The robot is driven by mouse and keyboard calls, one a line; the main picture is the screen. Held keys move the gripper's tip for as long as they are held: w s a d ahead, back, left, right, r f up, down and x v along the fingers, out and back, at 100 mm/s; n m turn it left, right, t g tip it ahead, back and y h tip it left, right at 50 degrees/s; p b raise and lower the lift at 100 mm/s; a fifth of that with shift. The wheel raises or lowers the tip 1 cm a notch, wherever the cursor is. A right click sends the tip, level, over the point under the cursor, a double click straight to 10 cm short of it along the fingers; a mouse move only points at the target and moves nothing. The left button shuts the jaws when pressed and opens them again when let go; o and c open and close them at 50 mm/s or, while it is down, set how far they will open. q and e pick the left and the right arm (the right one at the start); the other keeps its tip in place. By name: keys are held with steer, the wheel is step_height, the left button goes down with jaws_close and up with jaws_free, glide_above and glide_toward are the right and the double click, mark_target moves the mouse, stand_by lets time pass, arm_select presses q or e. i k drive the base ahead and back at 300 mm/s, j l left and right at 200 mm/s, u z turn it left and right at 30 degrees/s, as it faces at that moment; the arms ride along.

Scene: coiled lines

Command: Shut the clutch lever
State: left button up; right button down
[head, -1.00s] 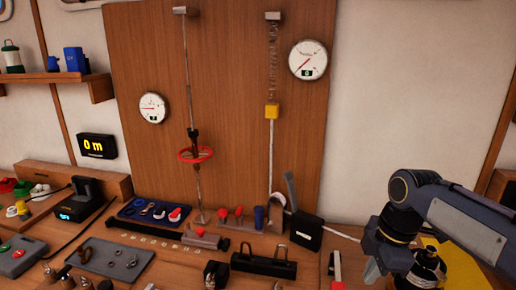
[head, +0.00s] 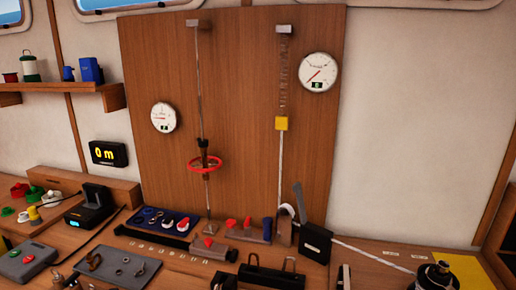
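A black box (head: 315,243) stands on the bench at the right foot of the wooden panel, with a white line running out to its right. A grey lever (head: 299,202) rises from the box, standing steeply up and leaning a little left; I take it to be the clutch lever, and it looks raised. Neither of my grippers is in the head view.
A black drum-like fitting (head: 435,276) is at the lower right beside a yellow sheet (head: 462,268). A black rack with handles (head: 266,277) is in front of the box. Bench right of the box is fairly clear.

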mark_target(297, 189)
steer(key=z, duration=0.25)
steer(key=j+z, duration=0.5)
steer(key=z, duration=0.2)
steer(key=k+j+z, duration=0.15)
steer(key=z, duration=0.2)
steer(key=k+j+z, duration=0.35)
steer(key=k+j, duration=0.25)
steer(key=j, duration=0.35)
steer(key=k+j+z, duration=0.35)
steer(key=k+j, duration=0.3)
steer(key=j, duration=0.15)
steer(key=k+j, duration=0.95)
steer(key=i+l+u, duration=0.1)
steer(key=u, duration=0.85)
steer(key=i+l+u, duration=0.15)
steer(key=l+u, duration=0.2)
steer(key=i+l+u, duration=0.1)
steer(key=l+u, duration=0.55)
steer(key=l, duration=0.15)
steer(key=l+u, duration=0.15)
steer(key=l, duration=1.4)
